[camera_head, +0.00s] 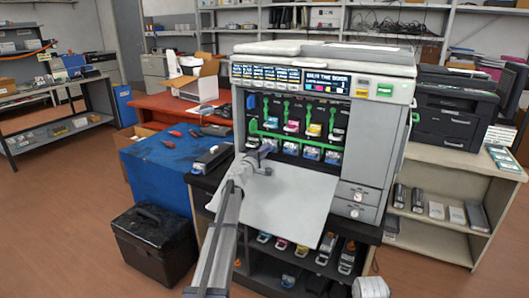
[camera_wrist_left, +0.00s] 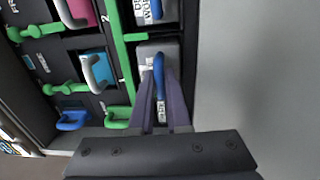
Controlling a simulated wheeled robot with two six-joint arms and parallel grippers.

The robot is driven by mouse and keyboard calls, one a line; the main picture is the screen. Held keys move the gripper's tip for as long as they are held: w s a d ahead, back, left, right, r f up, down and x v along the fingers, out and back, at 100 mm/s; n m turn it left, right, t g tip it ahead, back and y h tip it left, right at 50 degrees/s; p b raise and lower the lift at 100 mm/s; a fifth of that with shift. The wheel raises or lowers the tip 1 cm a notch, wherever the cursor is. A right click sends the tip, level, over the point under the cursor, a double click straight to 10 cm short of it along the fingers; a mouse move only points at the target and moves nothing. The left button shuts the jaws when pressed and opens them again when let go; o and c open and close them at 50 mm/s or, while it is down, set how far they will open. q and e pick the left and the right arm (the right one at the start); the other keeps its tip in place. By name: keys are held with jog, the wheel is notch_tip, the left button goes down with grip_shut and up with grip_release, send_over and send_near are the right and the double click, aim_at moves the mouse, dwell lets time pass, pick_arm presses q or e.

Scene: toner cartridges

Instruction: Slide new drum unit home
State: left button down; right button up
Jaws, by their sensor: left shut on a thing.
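The printer (camera_head: 375,150) stands open, with a row of toner cartridges above a row of drum units with blue handles. My left gripper (camera_head: 264,158) reaches the left end of the lower row. In the left wrist view, its fingers (camera_wrist_left: 161,105) are shut on the blue handle (camera_wrist_left: 158,73) of a grey drum unit (camera_wrist_left: 147,52) with a white label. That unit sits in its slot opening; how deep it is cannot be told. A neighbouring drum unit (camera_wrist_left: 170,13) also has a blue handle.
The printer's lowered front door (camera_head: 290,200) lies below my left arm. Green levers (camera_wrist_left: 118,60) and a cyan toner cartridge (camera_wrist_left: 95,65) are close beside the gripper. A blue-covered table (camera_head: 150,165) and a black box (camera_head: 152,240) stand left.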

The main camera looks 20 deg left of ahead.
pick_arm(q)
jog(key=shift+c, duration=2)
grip_release()
jog(key=shift+s, duration=0.1)
jog(key=shift+s, duration=0.1)
jog(key=shift+s+a+f, duration=0.1)
jog(key=shift+s+a, duration=0.05)
jog(key=shift+s, duration=1.55)
jog(key=shift+s+a+f, duration=0.1)
jog(key=shift+s+a, duration=0.05)
jog(key=shift+s, duration=1.55)
